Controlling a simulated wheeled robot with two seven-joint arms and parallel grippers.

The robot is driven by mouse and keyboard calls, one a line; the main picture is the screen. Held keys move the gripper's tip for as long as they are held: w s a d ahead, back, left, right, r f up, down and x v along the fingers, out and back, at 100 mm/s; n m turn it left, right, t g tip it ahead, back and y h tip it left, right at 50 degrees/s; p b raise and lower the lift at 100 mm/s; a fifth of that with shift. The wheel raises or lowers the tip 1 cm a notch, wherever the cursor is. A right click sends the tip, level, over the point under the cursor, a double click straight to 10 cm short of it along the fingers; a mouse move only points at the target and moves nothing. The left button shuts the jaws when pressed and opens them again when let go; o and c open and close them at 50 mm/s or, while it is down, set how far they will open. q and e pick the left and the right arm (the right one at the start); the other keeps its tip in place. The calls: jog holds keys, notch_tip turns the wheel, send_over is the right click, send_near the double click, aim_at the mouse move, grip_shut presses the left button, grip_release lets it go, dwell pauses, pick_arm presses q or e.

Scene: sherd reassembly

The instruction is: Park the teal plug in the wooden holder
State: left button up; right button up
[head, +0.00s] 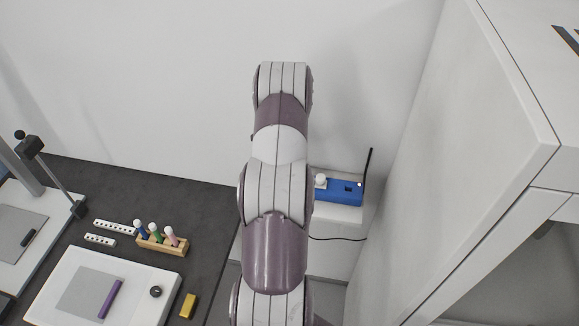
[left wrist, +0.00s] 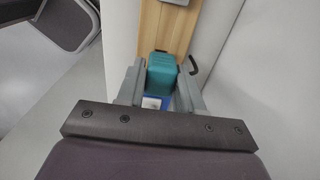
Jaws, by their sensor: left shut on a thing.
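In the left wrist view my left gripper (left wrist: 161,82) is shut on the teal plug (left wrist: 161,70), which sits between the two grey fingers. A pale wooden piece (left wrist: 150,27) stands just beyond the plug; I cannot tell whether it is the holder or whether the plug touches it. A blue and white patch (left wrist: 154,102) shows just below the plug. The head view shows neither the plug nor a gripper; one of my arms fills its middle. My right gripper is not in view.
A blue box (head: 337,190) with a black antenna and a cable sits on a white ledge (head: 330,262) by the wall. A white cabinet (head: 480,150) stands at right. A dark table (head: 205,205) at left carries a small wooden rack (head: 163,245) of coloured pegs and a white board (head: 60,295).

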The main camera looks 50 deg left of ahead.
pick_arm(q)
jog(key=shift+f+b, duration=0.6)
jog(key=shift+f, duration=0.35)
dwell(0.4)
jog(key=o, duration=1.5)
jog(key=shift+r, duration=0.15)
jog(key=shift+r+p, duration=2.9)
jog(key=shift+r, duration=1.1)
jog(key=shift+f, duration=0.1)
